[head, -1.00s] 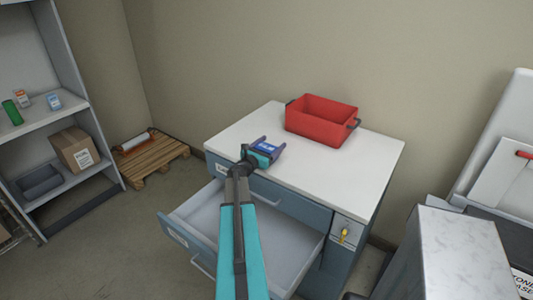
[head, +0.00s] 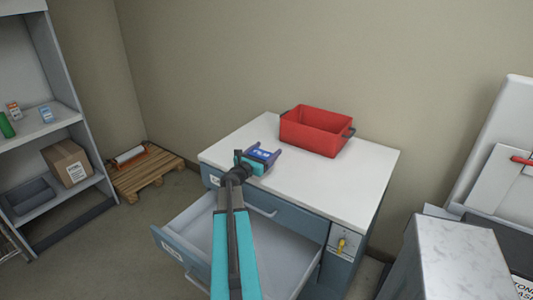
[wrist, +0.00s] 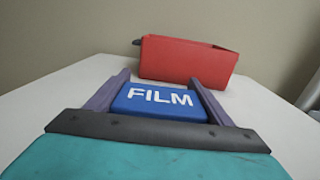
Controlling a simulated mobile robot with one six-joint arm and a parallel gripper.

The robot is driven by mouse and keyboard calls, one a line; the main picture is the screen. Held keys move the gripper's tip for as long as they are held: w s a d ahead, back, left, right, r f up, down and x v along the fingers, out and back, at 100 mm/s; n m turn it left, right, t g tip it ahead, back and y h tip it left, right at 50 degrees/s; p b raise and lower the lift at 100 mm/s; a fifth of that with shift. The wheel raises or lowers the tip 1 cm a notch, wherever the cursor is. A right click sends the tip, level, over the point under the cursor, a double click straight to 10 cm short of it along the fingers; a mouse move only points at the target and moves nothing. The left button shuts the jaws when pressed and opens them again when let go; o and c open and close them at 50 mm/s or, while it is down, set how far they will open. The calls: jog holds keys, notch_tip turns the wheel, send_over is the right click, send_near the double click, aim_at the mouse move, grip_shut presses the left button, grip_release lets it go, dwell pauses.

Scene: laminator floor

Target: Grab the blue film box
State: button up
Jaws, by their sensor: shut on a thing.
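The blue film box (wrist: 160,100), with white FILM lettering, sits between the two purple fingers of my gripper (wrist: 158,97) in the wrist view. In the head view the blue film box (head: 262,154) shows small between the fingers of my gripper (head: 263,156), over the left part of the white cabinet top. My gripper is shut on the box. Whether the box touches the top or hangs just above it, I cannot tell. The box's underside is hidden.
A red bin (head: 317,131) stands on the cabinet top (head: 340,185) behind and right of my gripper. An open, empty-looking drawer (head: 275,240) juts out below. A shelf (head: 60,130) and wooden pallet (head: 148,170) are left. A marble-topped block (head: 455,255) is right.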

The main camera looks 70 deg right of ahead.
jog(key=s+a+b, duration=0.1)
jog(key=a, duration=0.2)
jog(key=s+a, duration=0.1)
jog(key=a, duration=0.3)
jog(key=s+a+r+b, duration=0.1)
jog(key=a, duration=0.2)
jog(key=shift+s+a+r+b, duration=0.1)
jog(key=shift+s+a+b, duration=0.2)
jog(key=shift+a, duration=0.05)
jog(key=shift+r+p, duration=0.15)
jog(key=shift+p, duration=0.4)
jog(key=shift+a+p, duration=0.15)
jog(key=shift+p, duration=0.5)
jog(key=shift+s+a+p, duration=0.1)
jog(key=shift+p, duration=0.2)
jog(key=p, duration=0.2)
jog(key=a+p, duration=0.1)
jog(key=p, duration=0.1)
jog(key=shift+s+a, duration=0.2)
jog(key=shift+a, duration=0.05)
jog(key=shift+a, duration=0.15)
